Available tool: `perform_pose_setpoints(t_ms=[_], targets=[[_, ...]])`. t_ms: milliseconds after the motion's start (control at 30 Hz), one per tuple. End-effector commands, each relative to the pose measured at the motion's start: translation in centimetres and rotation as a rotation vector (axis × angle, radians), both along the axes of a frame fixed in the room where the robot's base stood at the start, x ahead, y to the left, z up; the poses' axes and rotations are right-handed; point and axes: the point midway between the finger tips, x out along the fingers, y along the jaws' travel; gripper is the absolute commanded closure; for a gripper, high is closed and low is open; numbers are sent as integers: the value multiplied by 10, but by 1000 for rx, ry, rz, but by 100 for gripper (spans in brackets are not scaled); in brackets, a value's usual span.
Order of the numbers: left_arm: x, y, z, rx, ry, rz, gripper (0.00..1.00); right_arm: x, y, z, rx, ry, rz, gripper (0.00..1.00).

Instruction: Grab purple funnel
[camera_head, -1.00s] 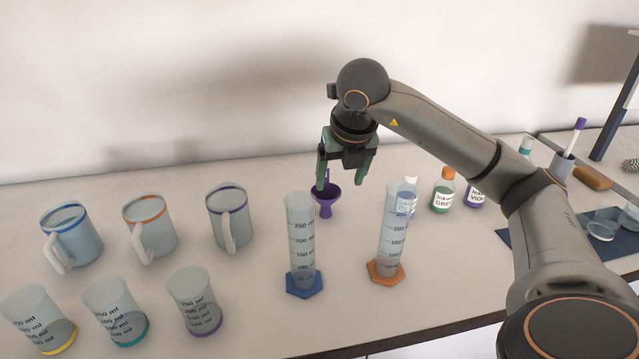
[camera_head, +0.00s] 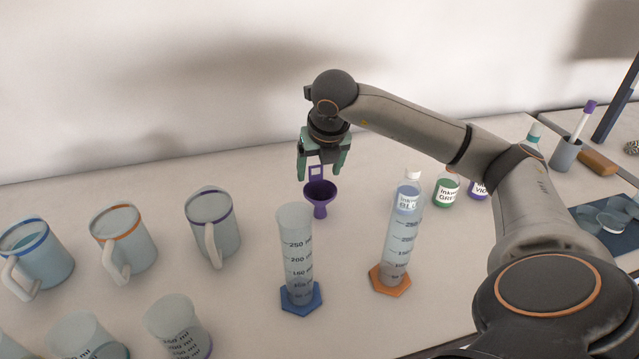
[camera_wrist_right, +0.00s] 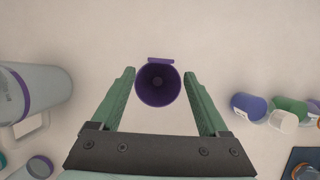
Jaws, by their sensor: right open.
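The purple funnel (camera_head: 320,196) stands on the table behind the blue-based cylinder, with a square tab rising at its back rim. In the right wrist view, the funnel (camera_wrist_right: 157,85) shows from above, mouth toward the camera, between and slightly beyond the finger ends. My right gripper (camera_head: 320,176) is open and points down over the funnel; its green fingers, also in the wrist view (camera_wrist_right: 160,80), stand on either side of it with gaps. My left gripper is not in view.
A blue-based measuring cylinder (camera_head: 297,255) stands in front of the funnel, and an orange-based one (camera_head: 399,245) to its right. A purple-rimmed mug (camera_head: 213,230) is to the left. Ink bottles (camera_head: 446,188) stand to the right. Table behind the funnel is clear.

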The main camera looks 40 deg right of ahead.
Motion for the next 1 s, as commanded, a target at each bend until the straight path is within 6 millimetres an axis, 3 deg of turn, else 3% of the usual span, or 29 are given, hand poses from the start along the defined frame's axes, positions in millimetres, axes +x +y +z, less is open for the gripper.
perform_pose_setpoints(t_ms=[400,700,1000], targets=[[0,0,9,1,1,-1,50,21,-12,-44,1,2,0,22],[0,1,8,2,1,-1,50,23,-13,-48,1,0,0,22],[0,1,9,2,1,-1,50,23,-12,-48,1,0,0,56]])
